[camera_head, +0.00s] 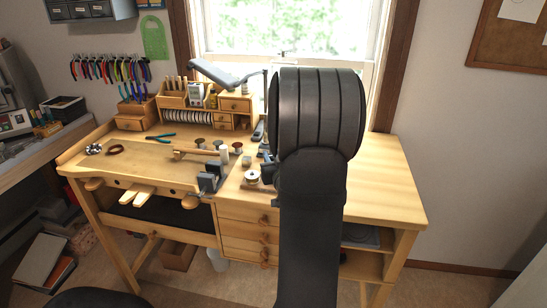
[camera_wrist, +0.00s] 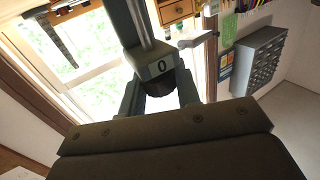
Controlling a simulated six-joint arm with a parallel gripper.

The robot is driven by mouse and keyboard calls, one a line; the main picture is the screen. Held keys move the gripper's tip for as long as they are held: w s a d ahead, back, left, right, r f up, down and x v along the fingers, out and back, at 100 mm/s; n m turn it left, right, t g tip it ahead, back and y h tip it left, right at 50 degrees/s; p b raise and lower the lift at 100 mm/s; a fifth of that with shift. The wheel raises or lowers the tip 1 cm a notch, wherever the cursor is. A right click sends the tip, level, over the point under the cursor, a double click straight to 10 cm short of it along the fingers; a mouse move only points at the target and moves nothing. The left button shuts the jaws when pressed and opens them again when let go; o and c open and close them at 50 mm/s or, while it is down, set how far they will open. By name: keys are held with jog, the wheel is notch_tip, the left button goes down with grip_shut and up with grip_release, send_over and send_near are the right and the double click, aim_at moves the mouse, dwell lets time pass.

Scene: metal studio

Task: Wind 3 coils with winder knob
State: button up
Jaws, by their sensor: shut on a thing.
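In the wrist view, my gripper (camera_wrist: 160,95) is shut on a dark rounded knob (camera_wrist: 159,87), with one finger on each side. A grey block marked "0" (camera_wrist: 158,66), on the end of a long bar, sits right against the knob. A pale crank-like handle (camera_wrist: 198,41) shows to its right. In the head view my arm covers the gripper and the knob. A white-topped spool-like piece (camera_head: 252,175) stands on the bench just left of my arm, beside dark parts. I cannot tell any wound coils.
The wooden bench (camera_head: 385,190) is clear on the right. A lamp (camera_head: 222,73) and small drawers (camera_head: 236,103) stand behind.

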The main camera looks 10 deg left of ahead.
dwell(0.3)
jog(key=o, duration=1)
jog(key=shift+s, duration=0.1)
jog(key=v, duration=1.7)
jog(key=shift+s, duration=0.15)
